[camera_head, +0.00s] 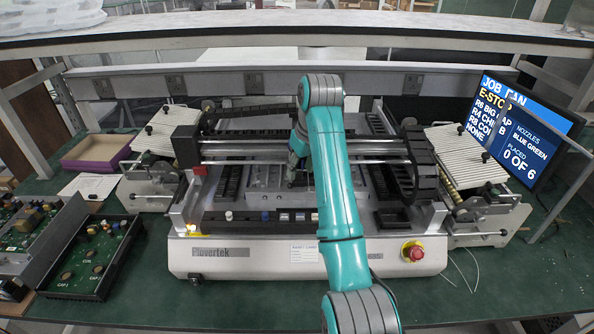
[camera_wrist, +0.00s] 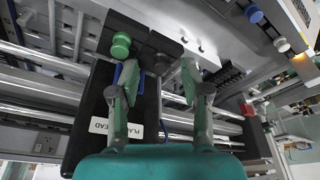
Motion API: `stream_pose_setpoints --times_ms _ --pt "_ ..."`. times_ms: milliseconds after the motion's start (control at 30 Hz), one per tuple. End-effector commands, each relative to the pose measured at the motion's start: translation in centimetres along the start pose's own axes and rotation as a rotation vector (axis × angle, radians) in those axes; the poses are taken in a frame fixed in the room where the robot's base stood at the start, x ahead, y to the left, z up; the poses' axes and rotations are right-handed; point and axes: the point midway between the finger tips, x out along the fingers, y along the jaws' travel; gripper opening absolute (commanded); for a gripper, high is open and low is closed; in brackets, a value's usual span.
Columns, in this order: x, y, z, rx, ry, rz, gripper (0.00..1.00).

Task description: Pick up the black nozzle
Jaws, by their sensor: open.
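Nothing is clamped between the fingertips. A green nozzle (camera_wrist: 120,45) stands by the left fingertip, and a blue part shows behind that finger. A blue nozzle (camera_wrist: 254,14) and a white one (camera_wrist: 281,44) are at the upper right of the wrist view. In the head view my gripper (camera_head: 291,178) is low over the machine, partly hidden by my arm. I cannot clearly make out the black nozzle among the small dark parts.
A row of small holders (camera_head: 265,216) runs along the machine's front, beside a red stop button (camera_head: 412,251). Rails cross the machine (camera_head: 240,150). Feeders (camera_head: 470,155) stand at both sides. A screen (camera_head: 520,130) is at right; circuit boards (camera_head: 90,262) lie at left.

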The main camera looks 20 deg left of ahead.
Motion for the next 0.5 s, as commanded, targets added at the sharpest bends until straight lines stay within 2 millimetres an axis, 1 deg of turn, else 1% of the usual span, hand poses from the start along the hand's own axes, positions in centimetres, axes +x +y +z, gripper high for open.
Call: stream_pose_setpoints --times_ms 33,133,400,467,500 --pt "0.42 -0.09 0.43 0.000 0.000 0.000 0.47" --pt "0.82 -0.20 0.88 -0.001 0.000 0.000 0.47" --pt "0.93 -0.23 1.01 -0.001 0.001 0.000 0.47" --pt "0.93 -0.23 1.01 -0.001 0.001 0.000 0.32" --pt "0.92 -0.23 1.00 -0.001 0.001 0.000 0.22"
